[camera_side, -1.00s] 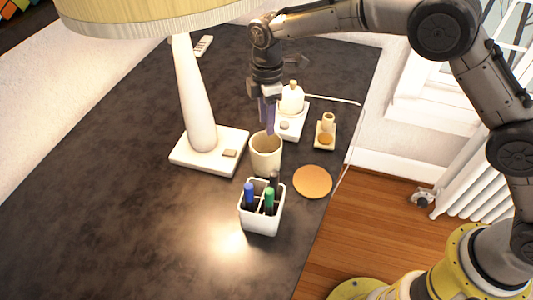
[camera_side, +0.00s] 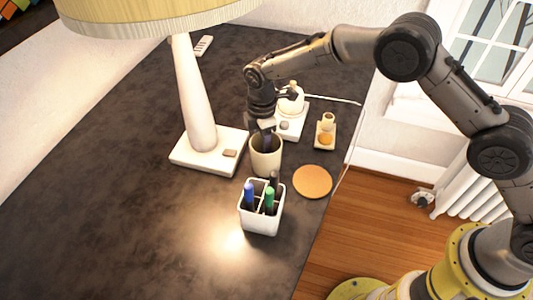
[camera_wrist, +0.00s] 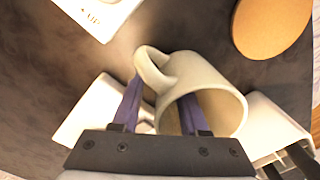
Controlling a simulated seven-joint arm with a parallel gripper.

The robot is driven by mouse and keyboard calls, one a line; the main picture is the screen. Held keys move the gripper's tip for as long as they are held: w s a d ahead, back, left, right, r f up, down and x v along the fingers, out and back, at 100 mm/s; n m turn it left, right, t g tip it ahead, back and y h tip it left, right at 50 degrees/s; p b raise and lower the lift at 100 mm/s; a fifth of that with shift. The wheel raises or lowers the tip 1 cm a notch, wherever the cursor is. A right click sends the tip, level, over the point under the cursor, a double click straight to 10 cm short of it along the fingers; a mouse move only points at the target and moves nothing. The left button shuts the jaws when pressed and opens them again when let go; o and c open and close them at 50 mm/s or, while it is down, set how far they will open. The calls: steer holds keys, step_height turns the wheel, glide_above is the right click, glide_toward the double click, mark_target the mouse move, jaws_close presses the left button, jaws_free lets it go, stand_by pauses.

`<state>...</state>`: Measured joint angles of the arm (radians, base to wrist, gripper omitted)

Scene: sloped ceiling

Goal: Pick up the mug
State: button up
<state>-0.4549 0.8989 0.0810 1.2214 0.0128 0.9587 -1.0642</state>
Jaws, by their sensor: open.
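The cream mug (camera_side: 266,163) stands upright on the dark desk, between the lamp base and the pen holder. In the wrist view the mug (camera_wrist: 204,72) shows its handle at upper left and its opening toward the lower right. My gripper (camera_side: 266,139) points down at the top of the mug. In the wrist view my gripper (camera_wrist: 162,88) is open. Its right finger appears to reach inside the mug's opening, and its left finger is outside, beside the handle. The mug's near wall lies between them. Whether either finger touches the mug cannot be told.
A white pen holder (camera_side: 261,220) with several pens stands close in front of the mug. An orange round coaster (camera_side: 312,182) lies to the right. The lamp base (camera_side: 208,151) is close on the left, with white items behind. The front left desk is clear.

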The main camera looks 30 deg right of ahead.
jaws_close()
steer(key=shift+r, duration=0.1)
stand_by(1.2)
